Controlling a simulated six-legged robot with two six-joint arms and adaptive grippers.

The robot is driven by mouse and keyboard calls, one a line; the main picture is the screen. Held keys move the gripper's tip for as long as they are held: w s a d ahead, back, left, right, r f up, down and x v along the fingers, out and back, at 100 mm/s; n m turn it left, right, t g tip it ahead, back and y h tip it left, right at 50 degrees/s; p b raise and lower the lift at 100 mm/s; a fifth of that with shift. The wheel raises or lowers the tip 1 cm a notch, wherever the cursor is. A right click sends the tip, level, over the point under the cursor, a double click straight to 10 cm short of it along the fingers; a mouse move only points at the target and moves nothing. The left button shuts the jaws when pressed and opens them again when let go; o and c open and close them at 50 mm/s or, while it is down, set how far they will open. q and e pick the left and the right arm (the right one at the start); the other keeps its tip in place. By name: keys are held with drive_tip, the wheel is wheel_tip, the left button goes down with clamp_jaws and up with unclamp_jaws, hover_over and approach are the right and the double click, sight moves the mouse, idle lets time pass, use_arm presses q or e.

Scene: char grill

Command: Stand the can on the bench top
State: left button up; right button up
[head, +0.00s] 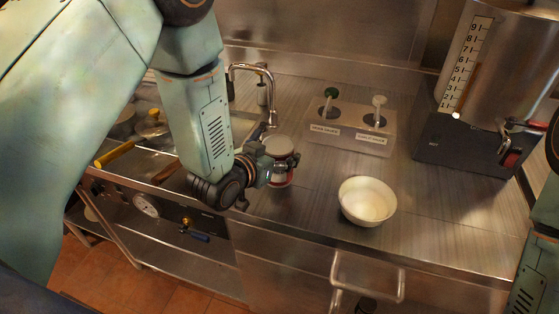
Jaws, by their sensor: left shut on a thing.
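The can (281,147) has a grey round top and a red band at its lower end. It is upright, or close to it, at the front part of the steel bench top (315,190), left of the white bowl. My left gripper (268,172) comes in from the left and is shut on the can's side. The gripper and wrist hide part of the can. I cannot tell whether its base touches the bench. My right gripper is out of view; only part of my right arm shows at the right edge.
A white bowl (367,201) stands to the right of the can. Behind is a steel holder (352,136) with two pump dispensers. A tap (252,68) and sink are behind left. A large urn (497,65) stands on a dark base at right. The bench's front edge is close.

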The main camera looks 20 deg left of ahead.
use_arm(q)
drive_tip(key=shift+f, duration=0.7)
drive_tip(key=shift+s+a+f, duration=0.15)
drive_tip(key=shift+a+f, duration=0.15)
drive_tip(key=shift+d+f, duration=0.2)
drive_tip(key=shift+d, duration=0.1)
drive_tip(key=o, duration=1.6)
drive_tip(key=shift+a, duration=0.25)
drive_tip(key=shift+c, duration=0.2)
drive_tip(key=shift+d, duration=0.2)
